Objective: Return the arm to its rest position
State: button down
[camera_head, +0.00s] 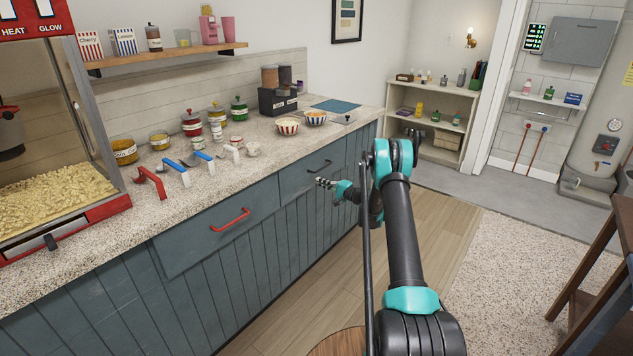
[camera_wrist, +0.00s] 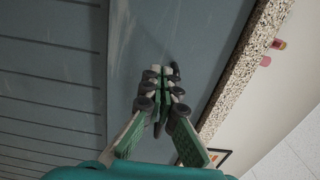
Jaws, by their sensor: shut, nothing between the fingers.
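My arm reaches forward over the floor in the head view. My gripper (camera_head: 325,183) points left toward the blue-grey cabinet front (camera_head: 215,285), just below the countertop's height. In the wrist view, my gripper (camera_wrist: 161,78) has its green-and-grey fingers drawn together at the tips, with nothing held.
The speckled countertop (camera_head: 100,235) holds jars, scoops and two striped bowls, with a popcorn machine (camera_head: 75,130) at left. A red handle (camera_head: 230,220) juts from the cabinet. A wooden stool or chair (camera_head: 590,265) stands at right. The carpet (camera_head: 500,275) between is clear.

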jog(key=v, duration=0.8)
jog(key=s+a+r+n+g+h, duration=0.3)
jog(key=s+r, duration=0.3)
jog(key=s, duration=0.5)
jog(key=s+a+r+n+g+h, duration=0.2)
jog(key=s+a+r+g, duration=0.15)
jog(key=s+r, duration=0.45)
jog(key=s+d+f+n+h, duration=0.1)
jog(key=s+d+h, duration=0.1)
jog(key=s, duration=1)
jog(key=s+d+f+n+g+h, duration=0.1)
jog(key=s+d+f+h, duration=0.1)
jog(key=s, duration=1)
jog(key=s+d+f+n+h, duration=0.1)
jog(key=s+d+h, duration=0.3)
jog(key=s, duration=0.8)
jog(key=shift+f+n, duration=0.3)
jog(key=shift+f, duration=0.45)
jog(key=shift+s+g, duration=0.15)
jog(key=shift+g, duration=0.1)
